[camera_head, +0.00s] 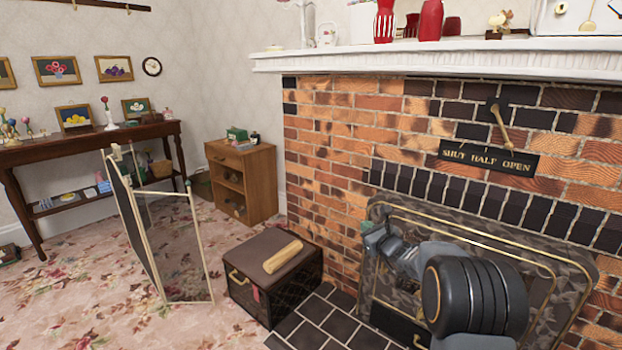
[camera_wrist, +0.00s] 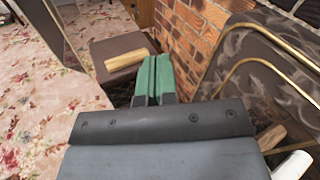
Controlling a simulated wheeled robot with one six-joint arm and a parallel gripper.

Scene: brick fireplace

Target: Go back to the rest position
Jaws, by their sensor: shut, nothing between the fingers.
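My gripper (camera_head: 374,236) is in front of the dark patterned fireplace panel (camera_head: 385,290), with my arm reaching in from the lower right. In the wrist view its green fingers (camera_wrist: 153,80) are pressed together with nothing between them. The dark box (camera_head: 250,262) with a pale wooden log (camera_head: 283,256) on its lid stands on the floor left of my gripper. The log also shows in the wrist view (camera_wrist: 127,59), left of the fingers and apart from them.
The brick wall (camera_head: 340,150) and white mantel (camera_head: 440,65) rise behind my arm. A damper lever (camera_head: 499,125) sticks out above its sign. A folding screen (camera_head: 180,245) stands at left, near a small wooden cabinet (camera_head: 262,185). The flowered carpet (camera_head: 75,290) is clear at front left.

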